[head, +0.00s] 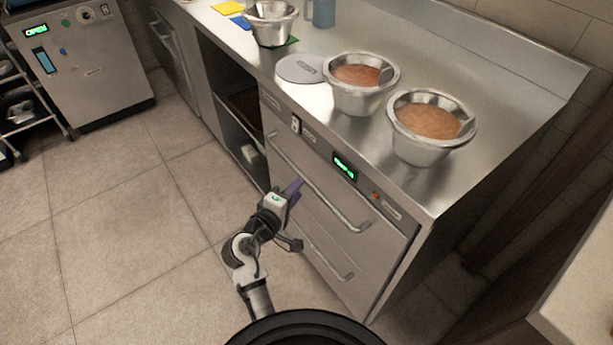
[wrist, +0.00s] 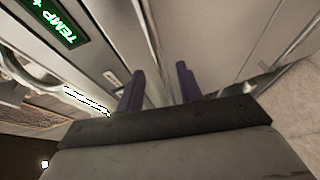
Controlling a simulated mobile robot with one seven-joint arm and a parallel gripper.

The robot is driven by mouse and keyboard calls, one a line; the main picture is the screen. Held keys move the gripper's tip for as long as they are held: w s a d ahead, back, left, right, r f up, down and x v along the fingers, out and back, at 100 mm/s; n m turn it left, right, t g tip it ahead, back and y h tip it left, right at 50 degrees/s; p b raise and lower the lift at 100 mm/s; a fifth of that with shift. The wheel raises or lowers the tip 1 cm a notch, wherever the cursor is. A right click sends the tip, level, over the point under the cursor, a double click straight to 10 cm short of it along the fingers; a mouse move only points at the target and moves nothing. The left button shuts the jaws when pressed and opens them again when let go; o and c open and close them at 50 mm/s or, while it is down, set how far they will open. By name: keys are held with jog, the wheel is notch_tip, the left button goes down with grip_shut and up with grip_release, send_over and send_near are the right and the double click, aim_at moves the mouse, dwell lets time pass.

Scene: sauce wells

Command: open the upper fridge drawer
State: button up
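The fridge is a steel counter unit with two stacked drawers. The upper drawer (head: 285,165) has a long bar handle (head: 325,190), and its front looks flush and shut. The lower drawer (head: 325,255) has its own bar handle (head: 328,258) and also looks shut. My gripper (head: 295,188) is in front of the upper drawer, close to its bar handle; I cannot tell whether they touch.
A green display (head: 345,167) is above the upper handle. On the counter (head: 490,110) stand metal wells of orange sauce (head: 357,75) (head: 428,122), a round lid (head: 301,68) and another metal well (head: 270,22). An open shelf bay (head: 230,105) is left of the drawers. The tiled floor (head: 130,220) is clear.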

aim_at(307, 178)
jog(key=x, duration=0.6)
jog(key=shift+p, duration=0.4)
jog(key=shift+c, duration=0.5)
grip_shut()
